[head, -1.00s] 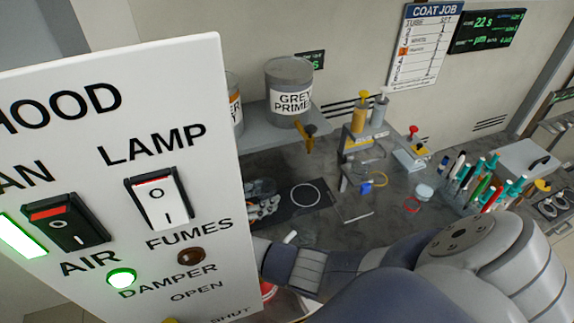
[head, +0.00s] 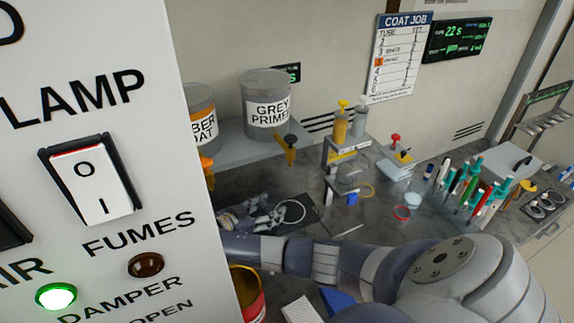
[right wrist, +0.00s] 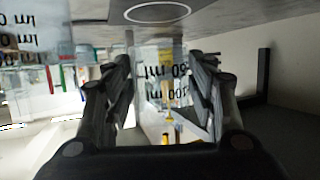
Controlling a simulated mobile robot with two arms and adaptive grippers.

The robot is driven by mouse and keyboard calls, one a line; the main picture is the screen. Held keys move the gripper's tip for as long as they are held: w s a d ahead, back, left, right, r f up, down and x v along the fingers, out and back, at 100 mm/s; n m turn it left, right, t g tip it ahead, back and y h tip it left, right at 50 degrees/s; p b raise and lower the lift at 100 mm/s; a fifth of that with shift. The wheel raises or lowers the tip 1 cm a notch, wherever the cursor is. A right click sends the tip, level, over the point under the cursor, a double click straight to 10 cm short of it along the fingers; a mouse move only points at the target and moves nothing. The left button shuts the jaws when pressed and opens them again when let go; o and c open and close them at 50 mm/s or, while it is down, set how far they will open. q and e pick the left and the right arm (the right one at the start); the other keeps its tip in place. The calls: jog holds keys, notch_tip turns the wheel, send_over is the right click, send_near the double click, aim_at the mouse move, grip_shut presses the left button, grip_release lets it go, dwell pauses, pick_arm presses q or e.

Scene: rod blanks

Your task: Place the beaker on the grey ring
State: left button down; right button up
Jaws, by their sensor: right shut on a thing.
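My right gripper (head: 262,215) is just left of the pale grey ring (head: 304,208) on a dark mat in the head view. In the right wrist view, my right gripper (right wrist: 160,85) is shut on the clear beaker (right wrist: 158,72), whose printed marks appear upside down. The ring also shows at the top of the right wrist view (right wrist: 157,22), apart from the beaker in the picture. In the head view I cannot make out the beaker clearly at the fingers. How high it is above the mat is hard to tell. My left gripper is not in view.
A white switch panel (head: 165,245) blocks the left side of the head view. A grey primer tank (head: 267,90) stands on a shelf with a tap.

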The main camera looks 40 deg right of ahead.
jog(key=d, duration=0.2)
jog(key=d+p, duration=0.1)
jog(key=d, duration=0.5)
jog(key=shift+w, duration=0.3)
jog(key=shift+f+p, duration=0.5)
jog(key=shift+f, duration=1.25)
jog(key=shift+f+b, duration=0.6)
jog(key=shift+f, duration=0.05)
jog(key=o, duration=1)
jog(key=shift+c, duration=0.2)
jog(key=shift+r, duration=0.1)
